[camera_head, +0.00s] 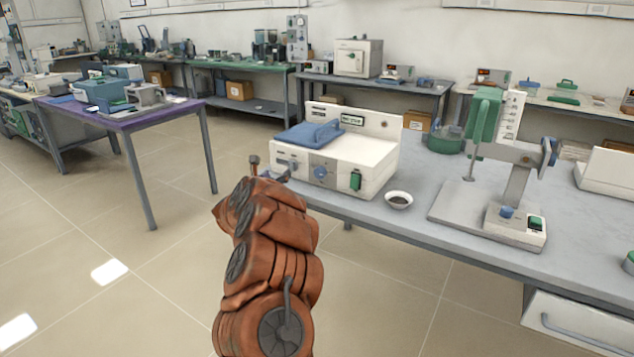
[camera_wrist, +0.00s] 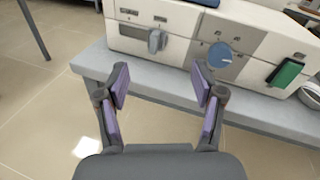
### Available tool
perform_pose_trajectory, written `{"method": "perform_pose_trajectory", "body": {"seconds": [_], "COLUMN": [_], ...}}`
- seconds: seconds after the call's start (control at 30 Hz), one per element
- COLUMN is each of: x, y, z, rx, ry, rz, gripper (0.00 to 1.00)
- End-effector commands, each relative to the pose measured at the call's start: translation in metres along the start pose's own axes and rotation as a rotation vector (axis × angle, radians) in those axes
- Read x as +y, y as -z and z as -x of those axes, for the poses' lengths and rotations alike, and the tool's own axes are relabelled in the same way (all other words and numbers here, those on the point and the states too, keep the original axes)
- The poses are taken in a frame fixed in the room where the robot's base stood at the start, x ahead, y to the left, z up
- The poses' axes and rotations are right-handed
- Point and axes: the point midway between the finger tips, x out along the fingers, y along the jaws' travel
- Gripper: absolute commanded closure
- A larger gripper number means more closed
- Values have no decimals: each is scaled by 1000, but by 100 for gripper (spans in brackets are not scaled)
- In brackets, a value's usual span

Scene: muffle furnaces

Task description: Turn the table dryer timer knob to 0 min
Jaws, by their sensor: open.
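The white table dryer (camera_head: 345,155) with a blue lid stands on the grey bench. Its front has a grey knob (camera_wrist: 157,40) at the left, a round blue knob (camera_wrist: 220,56) with a light pointer line in the middle, and a green switch (camera_wrist: 287,73) at the right. The labels are too small to read, so I cannot tell which knob is the timer. My gripper (camera_wrist: 161,82) is open and empty in front of the bench edge, facing the panel below and between the two knobs, touching neither.
A small bowl (camera_head: 399,199) stands right of the dryer. A stand device with a green head (camera_head: 486,115) is farther right on the grey bench (camera_head: 430,240). The floor (camera_head: 130,270) to the left is clear, up to a purple table (camera_head: 125,118).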

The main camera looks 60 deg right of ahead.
Motion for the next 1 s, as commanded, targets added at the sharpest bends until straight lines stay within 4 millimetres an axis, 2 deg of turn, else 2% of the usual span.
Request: {"method": "perform_pose_trajectory", "body": {"seconds": [0.03, 0.1, 0.23, 0.47, 1.0], "x": [-23, -48, -76, -87, -100], "y": [18, 28, 40, 41, 40], "z": [-12, -21, -28, -40, -92], "rx": [-5, -20, -38, -46, -45], "ry": [77, 156, 242, 266, 262], "rz": [-34, -77, -121, -131, -130], "gripper": [32, 32, 32, 32, 32]}}
